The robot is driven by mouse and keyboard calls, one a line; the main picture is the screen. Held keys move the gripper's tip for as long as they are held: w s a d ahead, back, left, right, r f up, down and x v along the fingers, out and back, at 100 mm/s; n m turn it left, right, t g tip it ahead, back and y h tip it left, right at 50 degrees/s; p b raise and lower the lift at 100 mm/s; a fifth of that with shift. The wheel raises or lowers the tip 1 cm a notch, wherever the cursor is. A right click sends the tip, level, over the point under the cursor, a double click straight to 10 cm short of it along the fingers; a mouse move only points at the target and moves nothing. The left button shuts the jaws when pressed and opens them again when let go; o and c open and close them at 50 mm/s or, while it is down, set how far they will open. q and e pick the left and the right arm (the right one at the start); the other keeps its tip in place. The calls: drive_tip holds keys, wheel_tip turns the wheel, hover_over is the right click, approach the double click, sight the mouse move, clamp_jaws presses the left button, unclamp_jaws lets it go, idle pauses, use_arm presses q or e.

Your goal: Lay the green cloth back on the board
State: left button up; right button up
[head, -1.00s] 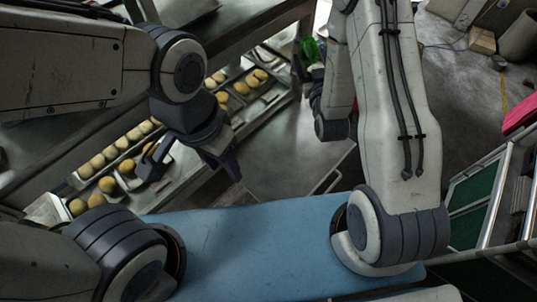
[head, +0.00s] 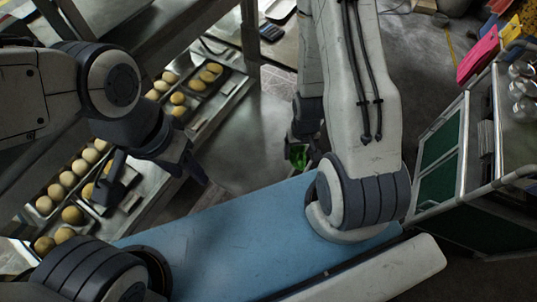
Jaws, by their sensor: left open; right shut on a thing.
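The green cloth (head: 298,156) shows as a small crumpled patch below the wrist of my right arm, in the middle of the head view. My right gripper (head: 303,147) is shut on it and holds it above the grey floor beyond my blue body; the fingertips are mostly hidden. My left gripper (head: 158,184) is at the left, with its fingers spread and empty, over the front edge of the bun trays. I cannot make out with certainty which surface is the board.
Long metal trays with several round buns (head: 69,179) lie on a steel counter at the left. A trolley with green panels (head: 439,160) stands at the right, with shiny metal containers (head: 523,88) on top. A pink item (head: 478,53) is behind it. Grey floor lies between counter and trolley.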

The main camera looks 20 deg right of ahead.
drive_tip(key=shift+w+a+f+b, duration=0.7)
drive_tip(key=shift+w+f, duration=0.05)
drive_tip(key=shift+f, duration=0.25)
drive_tip(key=p, duration=0.2)
hover_over(268, 156)
wheel_tip(268, 156, down, 5)
drive_tip(key=shift+d+r, duration=0.1)
drive_tip(key=shift+d, duration=0.05)
drive_tip(key=shift+f, duration=2.15)
drive_tip(key=o, duration=1.2)
